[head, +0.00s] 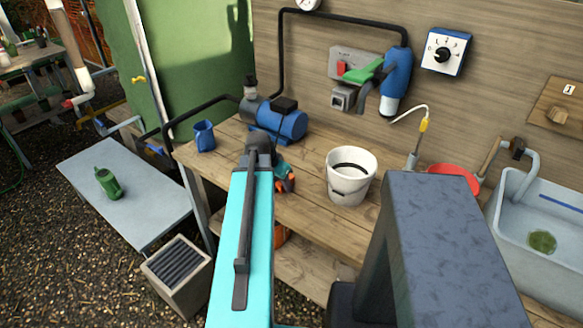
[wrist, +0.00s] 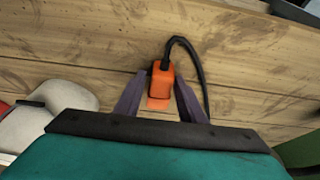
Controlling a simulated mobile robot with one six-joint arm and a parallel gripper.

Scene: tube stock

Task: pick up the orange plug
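The orange plug (wrist: 163,82), with a black cable running from its top, is in the middle of the wrist view against the wooden bench top. My gripper (wrist: 159,76) is open, with one dark finger on each side of the plug. Narrow gaps show between the fingers and the plug, so it does not look gripped. In the head view, my gripper (head: 285,178) is over the bench's front part, partly hidden behind my arm. An orange patch shows there, but I cannot tell whether it is the plug.
A white bucket (head: 350,178) stands on the wooden bench (head: 310,208) to the right of my gripper. A blue pump (head: 283,124) and blue mug (head: 204,135) are behind and to the left. A red bowl (head: 455,173) and sink (head: 545,225) are farther right.

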